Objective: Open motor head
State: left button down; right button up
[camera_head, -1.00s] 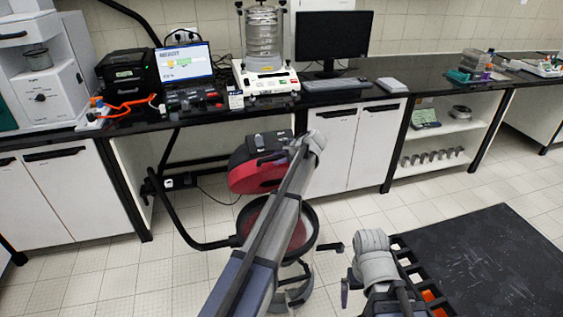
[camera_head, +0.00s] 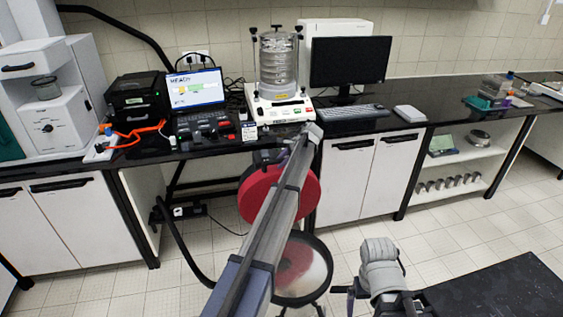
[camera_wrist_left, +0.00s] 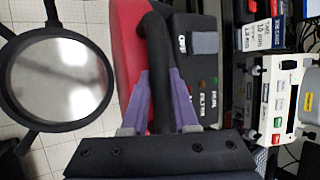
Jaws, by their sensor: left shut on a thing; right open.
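The motor head (camera_head: 306,197) is the red and black top of a vacuum. It is tipped up, with its red round side facing my head camera. It also shows in the left wrist view (camera_wrist_left: 129,35) beside a black panel with switches. The round drum (camera_head: 318,270) stands open below it; its pale inside shows in the left wrist view (camera_wrist_left: 62,78). My left gripper (camera_wrist_left: 161,88) is shut on the motor head's black handle (camera_wrist_left: 161,50). My arm hides part of the head and drum in the head view. My right gripper (camera_head: 351,291) is open and empty, right of the drum.
A bench (camera_head: 420,117) carries a sieve shaker (camera_head: 280,80), a laptop (camera_head: 197,90), a monitor (camera_head: 350,60) and a keyboard (camera_head: 342,113), close behind the motor head. A black hose (camera_head: 182,245) runs at the left. A dark surface (camera_head: 500,292) lies at front right.

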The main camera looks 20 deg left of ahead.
pick_arm(q)
jog(key=shift+w+a, duration=0.25)
jog(key=shift+w, duration=0.05)
pick_arm(e)
jog(key=shift+w+a, duration=0.2)
jog(key=shift+w, duration=0.1)
pick_arm(q)
jog(key=c, duration=0.7)
grip_release()
jog(key=shift+d+r, duration=0.1)
jog(key=shift+r, duration=0.05)
pick_arm(e)
jog(key=shift+r, duration=0.1)
pick_arm(q)
jog(key=p+v, duration=0.6)
jog(key=v, duration=0.1)
jog(key=shift+s+d+r, duration=0.1)
jog(key=shift+d+r, duration=0.1)
jog(key=shift+r, duration=0.05)
pick_arm(e)
notch_tip(320, 180, up, 6)
